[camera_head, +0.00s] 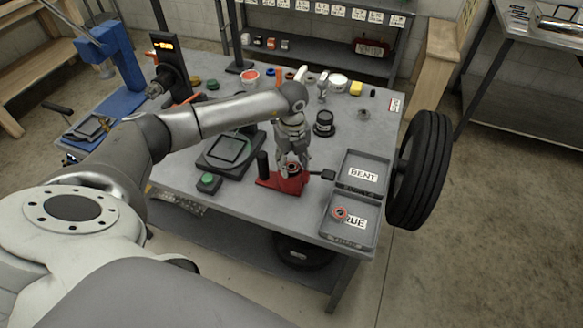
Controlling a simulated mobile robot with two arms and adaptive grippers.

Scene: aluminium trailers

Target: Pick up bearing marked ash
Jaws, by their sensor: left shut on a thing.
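My left gripper (291,160) reaches down over a red fixture (276,181) near the front of the grey workbench. It is shut on a small ring-shaped bearing (293,168) at the fixture; the fingers hide part of it. I cannot tell if it still touches the fixture, and no "ash" mark is legible. Another bearing, with an orange-red ring (340,214), lies in the tray marked TRUE (330,229). My right gripper is not in view.
The BENT tray (349,183) lies behind the TRUE tray, with a black wheel (419,170) to the right. A dark scale-like device (226,150) and a green-buttoned box (209,183) sit left of the fixture. Small jars and parts line the bench's back.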

